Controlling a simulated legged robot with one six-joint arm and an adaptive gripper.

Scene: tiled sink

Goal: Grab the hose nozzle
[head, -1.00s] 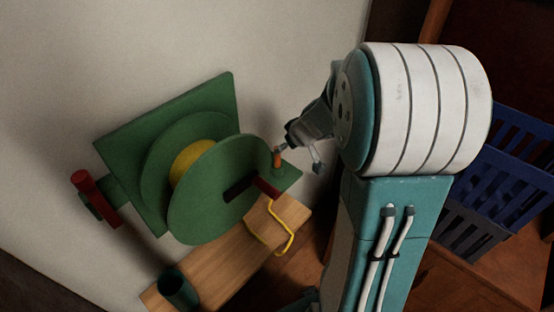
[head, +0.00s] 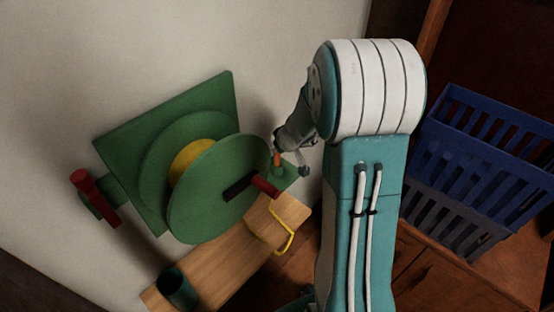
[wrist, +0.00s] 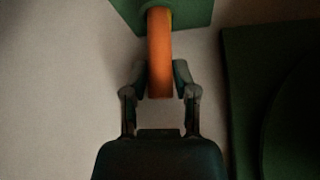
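The hose nozzle is a slim orange piece (head: 277,158) standing at the right of the green hose reel (head: 215,195). In the wrist view the orange nozzle (wrist: 160,50) comes down from a green part at the top, with its near end between my fingers. My gripper (head: 290,159) is beside the nozzle in the head view, one finger standing off to its right. In the wrist view my gripper's fingers (wrist: 160,78) flank the nozzle closely, one on each side. Whether the pads touch it is unclear. The fingers look spread rather than closed on it.
A wooden board (head: 225,260) with a yellow bent handle (head: 283,243) and a dark green cup (head: 177,289) lies below the reel. A red-handled tap (head: 82,180) is at left. Blue and grey crates (head: 480,130) stand at right. The pale wall is close behind.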

